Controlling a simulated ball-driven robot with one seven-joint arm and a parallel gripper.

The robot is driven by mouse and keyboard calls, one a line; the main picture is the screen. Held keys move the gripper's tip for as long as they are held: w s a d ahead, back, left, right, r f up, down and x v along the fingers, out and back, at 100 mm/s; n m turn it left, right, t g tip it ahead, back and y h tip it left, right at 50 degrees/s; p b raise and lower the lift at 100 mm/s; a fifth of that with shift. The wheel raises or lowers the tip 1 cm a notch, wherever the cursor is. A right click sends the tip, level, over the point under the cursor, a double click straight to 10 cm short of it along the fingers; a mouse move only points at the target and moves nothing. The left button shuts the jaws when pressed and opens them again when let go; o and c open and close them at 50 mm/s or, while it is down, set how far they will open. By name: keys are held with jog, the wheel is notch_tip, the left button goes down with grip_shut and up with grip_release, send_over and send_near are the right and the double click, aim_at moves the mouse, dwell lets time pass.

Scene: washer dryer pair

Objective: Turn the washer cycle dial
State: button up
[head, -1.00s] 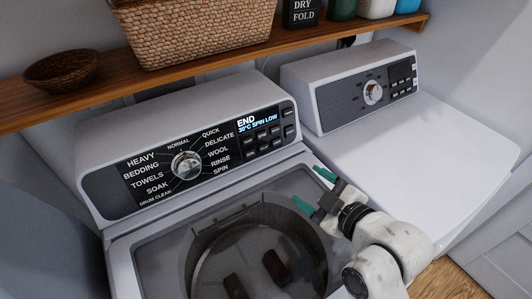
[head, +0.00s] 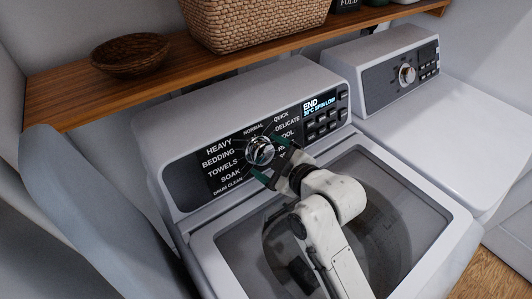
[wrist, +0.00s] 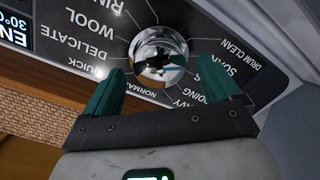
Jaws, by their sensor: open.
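The washer cycle dial (head: 259,150) is a round chrome knob on the washer's black control panel, ringed by cycle names. It shows large in the wrist view (wrist: 158,53), just beyond and between the fingertips. My gripper (head: 274,161) has two green fingers, spread open with nothing between them. In the head view one fingertip is at the right of the dial and the other below it. In the wrist view my gripper (wrist: 166,68) faces the panel, its fingers on either side of the dial's near edge. I cannot tell whether either finger touches it.
The washer's lit display (head: 320,103) and buttons are right of the dial. A dark glass lid (head: 400,210) lies below my arm. The dryer (head: 450,130) stands to the right. A wooden shelf (head: 190,88) above holds a wicker basket (head: 250,22) and a brown bowl (head: 131,54).

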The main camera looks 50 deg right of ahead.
jog(key=shift+x, duration=0.9)
jog(key=c, duration=1.1)
